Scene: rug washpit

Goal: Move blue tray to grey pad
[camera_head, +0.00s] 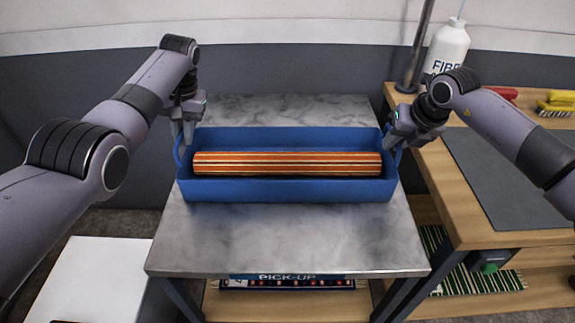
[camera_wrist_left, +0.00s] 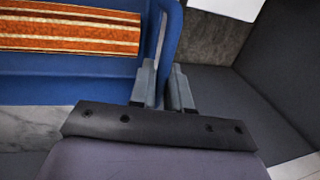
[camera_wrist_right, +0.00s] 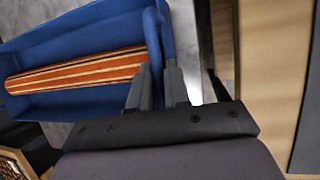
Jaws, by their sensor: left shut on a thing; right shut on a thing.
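The blue tray (camera_head: 290,190) is on or just above the grey metal-topped table (camera_head: 290,240); I cannot tell if it touches. An orange striped rolled rug (camera_head: 287,163) lies in it. My left gripper (camera_head: 183,135) is shut on the tray's left handle, and its fingers show around it in the left wrist view (camera_wrist_left: 163,88). My right gripper (camera_head: 393,140) is shut on the right handle, seen also in the right wrist view (camera_wrist_right: 160,88). A dark grey pad (camera_head: 505,170) lies on the wooden bench at right.
The wooden bench (camera_head: 440,190) stands right beside the table, carrying a white bottle (camera_head: 446,48), a metal pole and brushes (camera_head: 556,103). A green-striped rug (camera_head: 460,270) lies on its lower shelf. A white surface (camera_head: 90,280) is at lower left.

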